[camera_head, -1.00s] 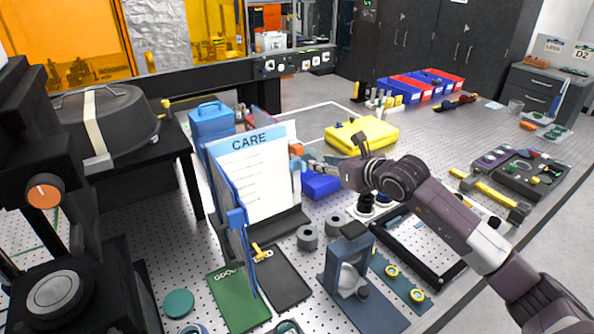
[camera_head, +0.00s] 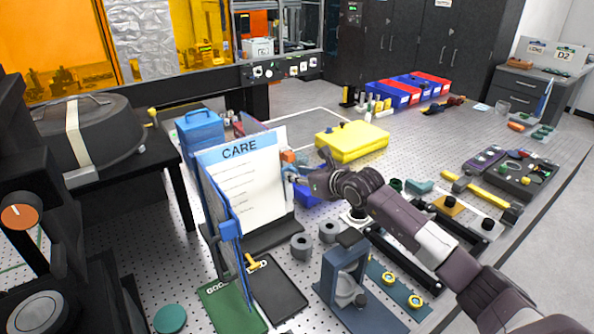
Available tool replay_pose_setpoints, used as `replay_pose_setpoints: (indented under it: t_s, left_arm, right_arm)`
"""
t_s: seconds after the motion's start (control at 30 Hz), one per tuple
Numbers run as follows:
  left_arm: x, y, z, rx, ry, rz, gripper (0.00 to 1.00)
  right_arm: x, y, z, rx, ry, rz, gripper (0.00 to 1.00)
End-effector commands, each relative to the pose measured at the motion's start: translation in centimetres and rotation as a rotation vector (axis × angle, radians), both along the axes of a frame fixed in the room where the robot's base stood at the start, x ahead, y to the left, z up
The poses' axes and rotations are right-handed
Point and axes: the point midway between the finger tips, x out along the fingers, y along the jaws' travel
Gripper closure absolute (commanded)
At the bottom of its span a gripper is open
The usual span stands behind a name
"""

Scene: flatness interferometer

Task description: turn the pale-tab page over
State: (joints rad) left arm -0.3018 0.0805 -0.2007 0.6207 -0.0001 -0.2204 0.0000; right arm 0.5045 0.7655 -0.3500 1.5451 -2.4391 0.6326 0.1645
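A flip stand holds a white page (camera_head: 250,190) headed CARE on a blue band, facing me and leaning slightly. An orange tab (camera_head: 288,156) sticks out at the page's upper right edge. I cannot make out a pale tab clearly; small bluish parts at the edge merge with my fingertips. My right gripper (camera_head: 297,172) reaches in from the right, with its fingers at the page's right edge just below the orange tab. Its fingers are small and partly hidden, so I cannot tell whether they are open or touch the page. My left gripper is out of view.
A blue bin (camera_head: 304,193) lies behind the gripper, and a yellow case (camera_head: 351,141) beyond it. Grey cylinders (camera_head: 301,247) and a blue-grey fixture (camera_head: 343,275) stand right of the stand. Green (camera_head: 232,308) and black (camera_head: 279,290) mats lie in front.

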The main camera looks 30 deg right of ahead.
Motion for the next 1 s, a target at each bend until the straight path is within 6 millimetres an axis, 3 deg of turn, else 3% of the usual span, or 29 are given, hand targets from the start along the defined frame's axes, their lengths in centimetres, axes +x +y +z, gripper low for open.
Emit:
replay_pose_setpoints:
  t_s: [0.43,0.7,1.0]
  left_arm:
    - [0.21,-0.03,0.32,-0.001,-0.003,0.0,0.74]
    - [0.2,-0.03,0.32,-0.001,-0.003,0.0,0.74]
    - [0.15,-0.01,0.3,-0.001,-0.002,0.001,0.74]
  right_arm:
    - [0.8,0.14,-0.34,-0.002,-0.001,0.001,0.72]
    - [0.78,0.13,-0.33,-0.002,-0.001,0.001,1.0]
    - [0.79,0.11,-0.3,-0.002,-0.001,0.001,1.0]
